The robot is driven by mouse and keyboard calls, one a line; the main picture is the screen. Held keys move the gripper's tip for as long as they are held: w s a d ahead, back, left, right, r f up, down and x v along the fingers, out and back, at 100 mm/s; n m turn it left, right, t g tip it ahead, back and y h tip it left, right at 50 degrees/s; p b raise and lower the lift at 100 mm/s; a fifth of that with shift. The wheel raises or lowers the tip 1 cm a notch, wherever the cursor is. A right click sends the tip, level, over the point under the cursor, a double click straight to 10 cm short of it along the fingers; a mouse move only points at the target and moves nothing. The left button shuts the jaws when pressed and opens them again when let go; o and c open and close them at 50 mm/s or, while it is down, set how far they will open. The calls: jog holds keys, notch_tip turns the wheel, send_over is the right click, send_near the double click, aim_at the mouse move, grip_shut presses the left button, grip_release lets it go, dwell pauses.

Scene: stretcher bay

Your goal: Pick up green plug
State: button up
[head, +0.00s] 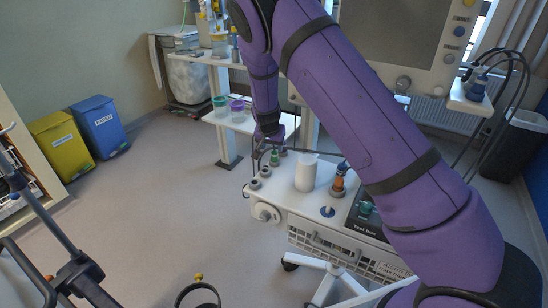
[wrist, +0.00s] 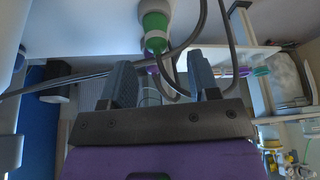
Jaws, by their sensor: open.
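The green plug (head: 274,157) stands in a socket at the far left corner of the white cart's top (head: 285,200) in the head view. In the wrist view the green plug (wrist: 154,30), with a pale grey collar, is beyond my fingertips and roughly centred between them. My gripper (wrist: 160,65) is open, with nothing between its fingers. In the head view my gripper (head: 267,142) is at the plug, partly hidden by my purple arm. I cannot tell the exact gap to the plug.
A dark cable (wrist: 185,45) loops close by the plug and fingers. On the cart stand a white cylinder (head: 306,173), an orange-and-blue plug (head: 340,178) and a teal plug (head: 365,208). A white shelf table (head: 225,118) with cups stands behind. Open floor lies left.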

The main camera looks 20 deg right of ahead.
aim_at(275, 151)
jog(key=shift+d+x, duration=0.15)
jog(key=shift+x, duration=1.2)
jog(key=shift+d+x, duration=0.1)
jog(key=shift+x, duration=1.2)
jog(key=c, duration=1)
jog(key=shift+r, duration=0.1)
